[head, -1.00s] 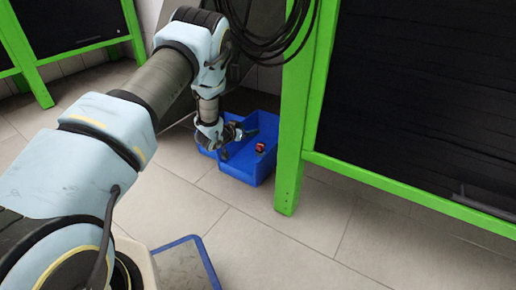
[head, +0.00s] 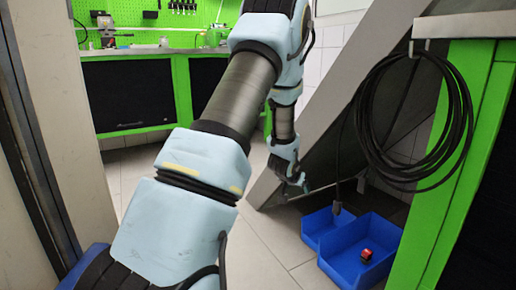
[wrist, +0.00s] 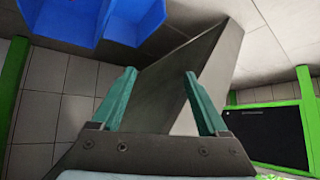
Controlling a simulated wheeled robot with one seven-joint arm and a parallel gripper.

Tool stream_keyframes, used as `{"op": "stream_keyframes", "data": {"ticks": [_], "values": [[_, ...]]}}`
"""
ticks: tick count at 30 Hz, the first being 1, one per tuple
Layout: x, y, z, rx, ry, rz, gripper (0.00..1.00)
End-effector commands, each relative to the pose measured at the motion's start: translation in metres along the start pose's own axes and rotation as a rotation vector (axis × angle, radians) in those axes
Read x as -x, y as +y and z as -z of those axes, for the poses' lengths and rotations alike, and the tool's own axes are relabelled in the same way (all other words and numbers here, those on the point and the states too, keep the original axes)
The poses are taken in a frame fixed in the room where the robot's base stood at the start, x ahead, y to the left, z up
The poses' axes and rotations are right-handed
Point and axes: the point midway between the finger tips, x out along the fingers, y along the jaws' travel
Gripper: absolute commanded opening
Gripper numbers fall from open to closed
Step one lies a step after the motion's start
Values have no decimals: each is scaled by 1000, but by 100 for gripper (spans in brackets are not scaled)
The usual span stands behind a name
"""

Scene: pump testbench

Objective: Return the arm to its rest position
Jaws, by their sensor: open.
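My arm reaches forward through the middle of the head view, with my gripper (head: 302,186) hanging at its end. The gripper is to the left of the blue bins and above the floor, apart from them. In the wrist view, the two teal fingers of my gripper (wrist: 160,76) stand apart with nothing between them.
Two blue bins (head: 340,262) stand on the tiled floor; one holds a small red and dark object (head: 366,254). A coiled black cable (head: 462,110) hangs on the right by a green frame (head: 462,165). A green workbench (head: 182,90) stands behind. A pale post (head: 45,110) is near at left.

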Motion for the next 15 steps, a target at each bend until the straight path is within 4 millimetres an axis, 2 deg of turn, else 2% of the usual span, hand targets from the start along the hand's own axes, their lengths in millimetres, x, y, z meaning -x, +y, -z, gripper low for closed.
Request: {"op": "stream_keyframes", "data": {"ticks": [1, 5, 6, 9, 12, 15], "values": [[37, -21, 3, 39, -47, 36, 77], [115, -55, -19, 131, -192, 101, 77], [140, -62, -27, 158, -236, 114, 77], [197, -72, -50, 222, -340, 138, 77], [244, -74, -72, 274, -427, 146, 77], [284, -71, -91, 318, -500, 148, 77]]}}
